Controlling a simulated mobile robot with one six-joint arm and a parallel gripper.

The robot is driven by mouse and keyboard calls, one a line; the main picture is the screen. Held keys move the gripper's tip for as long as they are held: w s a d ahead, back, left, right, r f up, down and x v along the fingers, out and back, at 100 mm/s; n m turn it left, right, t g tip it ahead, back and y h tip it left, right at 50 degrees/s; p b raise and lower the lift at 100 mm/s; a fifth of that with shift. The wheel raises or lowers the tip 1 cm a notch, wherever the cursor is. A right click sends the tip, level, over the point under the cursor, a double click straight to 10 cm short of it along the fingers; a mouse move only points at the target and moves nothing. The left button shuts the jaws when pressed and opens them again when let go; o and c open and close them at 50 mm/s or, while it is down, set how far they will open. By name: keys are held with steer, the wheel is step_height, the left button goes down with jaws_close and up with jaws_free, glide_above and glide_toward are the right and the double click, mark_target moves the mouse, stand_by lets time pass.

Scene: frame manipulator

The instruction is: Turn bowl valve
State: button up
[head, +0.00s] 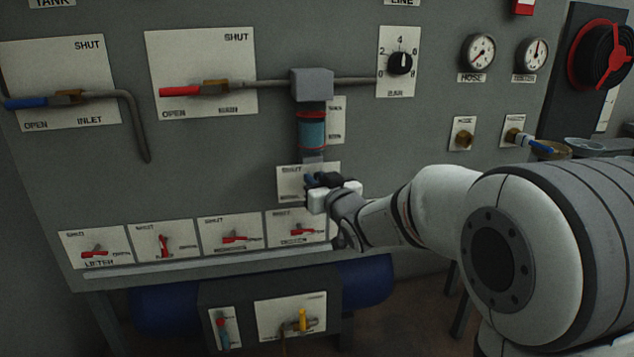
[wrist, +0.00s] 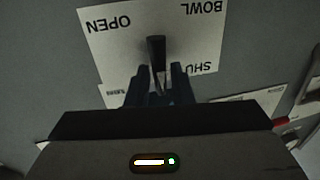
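The bowl valve has a white label plate (head: 290,186) below the glass bowl in the head view. In the wrist view this plate (wrist: 110,45) shows upside down with the words OPEN, BOWL and part of SHUT. The dark valve handle (wrist: 156,48) stands out in front of the plate. My gripper (wrist: 160,82) has blue fingers on both sides of the lower part of the handle. Whether they press on it is not clear. In the head view my gripper (head: 312,179) is at the plate and hides the handle.
The glass bowl (head: 311,130) hangs just above my gripper. A row of small red-handled valves (head: 235,237) lies below. The red-handled main valve (head: 181,91) and blue-handled inlet valve (head: 26,103) are at upper left.

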steer(key=shift+w+a, duration=0.15)
steer(key=shift+w, duration=0.1)
jaws_close()
